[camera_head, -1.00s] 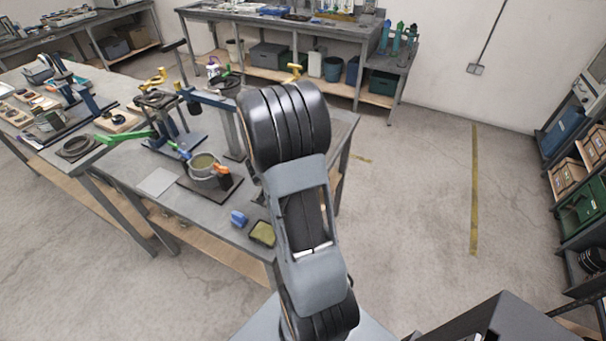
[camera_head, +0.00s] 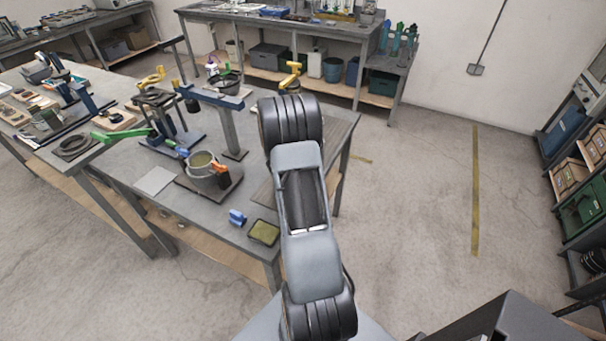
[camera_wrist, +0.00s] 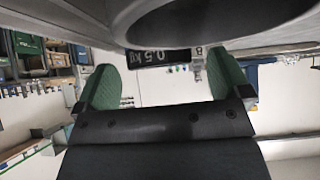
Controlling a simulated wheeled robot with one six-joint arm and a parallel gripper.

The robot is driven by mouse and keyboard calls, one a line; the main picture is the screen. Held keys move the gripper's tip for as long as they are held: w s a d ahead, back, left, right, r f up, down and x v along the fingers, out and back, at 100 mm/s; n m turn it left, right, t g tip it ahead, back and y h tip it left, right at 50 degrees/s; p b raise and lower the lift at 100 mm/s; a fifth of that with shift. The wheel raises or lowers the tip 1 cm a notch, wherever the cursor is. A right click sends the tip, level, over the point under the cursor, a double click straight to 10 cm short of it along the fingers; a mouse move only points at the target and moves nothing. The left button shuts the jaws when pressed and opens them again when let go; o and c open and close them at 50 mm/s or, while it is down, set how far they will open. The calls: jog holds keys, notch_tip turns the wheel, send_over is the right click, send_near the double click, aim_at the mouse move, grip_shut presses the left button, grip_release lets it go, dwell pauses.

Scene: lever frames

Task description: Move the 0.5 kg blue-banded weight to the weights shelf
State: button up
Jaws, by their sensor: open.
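My gripper (camera_wrist: 163,78) shows in the wrist view with its two green-padded fingers spread apart. A dark label reading 0.5 kg (camera_wrist: 158,57) appears between and just beyond the fingers, below a large grey rounded shape (camera_wrist: 135,15). I cannot tell whether the fingers touch anything. No blue band is clear, so I cannot confirm which thing the label belongs to. In the head view my arm hides the gripper. A lever frame with a blue beam (camera_head: 212,97) and grey post (camera_head: 229,130) stands on the near table, left of my arm.
A back bench (camera_head: 290,22) has bins beneath. A shelf with boxes (camera_head: 570,174) stands at the right. The floor between is clear.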

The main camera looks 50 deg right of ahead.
jog(key=shift+w+d+f, duration=0.15)
jog(key=shift+d+f, duration=0.25)
jog(key=shift+c, duration=0.2)
jog(key=c, duration=1.2)
jog(key=shift+r, duration=0.1)
jog(key=shift+c, duration=0.9)
